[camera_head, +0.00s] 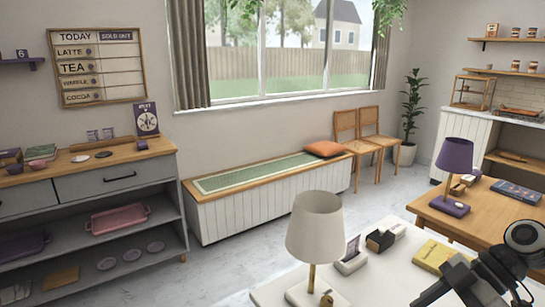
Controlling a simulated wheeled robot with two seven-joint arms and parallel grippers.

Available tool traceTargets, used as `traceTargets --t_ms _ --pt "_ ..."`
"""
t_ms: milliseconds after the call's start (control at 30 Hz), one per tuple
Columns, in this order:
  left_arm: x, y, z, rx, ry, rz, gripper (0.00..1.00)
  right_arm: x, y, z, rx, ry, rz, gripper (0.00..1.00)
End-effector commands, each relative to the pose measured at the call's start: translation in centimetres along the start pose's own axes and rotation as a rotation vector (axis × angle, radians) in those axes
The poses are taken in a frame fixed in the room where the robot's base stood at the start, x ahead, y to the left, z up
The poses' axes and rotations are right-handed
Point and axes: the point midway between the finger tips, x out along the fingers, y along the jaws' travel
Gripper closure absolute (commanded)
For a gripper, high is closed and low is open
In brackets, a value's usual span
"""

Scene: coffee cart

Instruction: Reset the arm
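Dark grey and black parts of my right arm (487,278) show at the lower right corner, in front of the white table. A round black-rimmed part of it sits at the picture's right edge. I cannot make out two separate fingertips, so whether the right gripper is open or shut is unclear. No held object is visible there. My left arm and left gripper are not in view.
The white table (385,277) holds a cream lamp (316,228), a yellow book (434,256) close to my arm, and small holders (382,240). A wooden table (463,225) with a purple lamp (455,156) stands behind. Grey shelves (85,195) stand left; open floor (225,262) lies between.

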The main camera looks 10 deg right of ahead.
Motion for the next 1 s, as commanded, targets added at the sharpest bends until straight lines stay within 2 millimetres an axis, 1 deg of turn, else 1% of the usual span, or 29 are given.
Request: traceTargets --t_ms 33,133,267,367,400,467,500,600,700,767,867,1000 --pt "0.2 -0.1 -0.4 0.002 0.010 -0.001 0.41 1.3 -0.8 0.3 0.001 -0.006 -0.031 0.48" --pt "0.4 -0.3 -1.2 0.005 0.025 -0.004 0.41 3.9 -2.5 1.1 0.002 -0.033 -0.088 0.48" --pt "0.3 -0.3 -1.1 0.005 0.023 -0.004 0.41 7.7 -5.2 1.9 0.000 -0.075 -0.160 0.48" --pt "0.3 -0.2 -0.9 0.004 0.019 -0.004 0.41 11.1 -7.7 2.5 0.000 -0.116 -0.203 0.48" --pt "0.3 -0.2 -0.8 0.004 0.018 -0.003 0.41 12.6 -8.9 2.6 0.000 -0.135 -0.215 0.48" --pt "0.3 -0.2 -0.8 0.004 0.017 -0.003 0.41 15.0 -10.6 2.7 0.006 -0.166 -0.215 0.48" --pt "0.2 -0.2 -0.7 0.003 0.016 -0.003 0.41 16.5 -11.7 2.7 0.017 -0.188 -0.204 0.48" --pt "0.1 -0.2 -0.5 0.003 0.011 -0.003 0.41 19.7 -13.6 2.1 0.073 -0.236 -0.121 0.48" --pt "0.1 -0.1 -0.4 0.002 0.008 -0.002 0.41 21.4 -14.4 1.3 0.182 -0.273 0.014 0.48" --pt "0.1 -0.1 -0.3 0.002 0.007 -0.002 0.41 21.8 -14.5 1.0 0.262 -0.289 0.100 0.48" --pt "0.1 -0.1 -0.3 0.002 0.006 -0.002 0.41 21.6 -14.4 0.8 0.399 -0.307 0.234 0.48" --pt "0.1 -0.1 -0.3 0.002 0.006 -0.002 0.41 20.6 -14.4 1.0 0.586 -0.325 0.397 0.48"
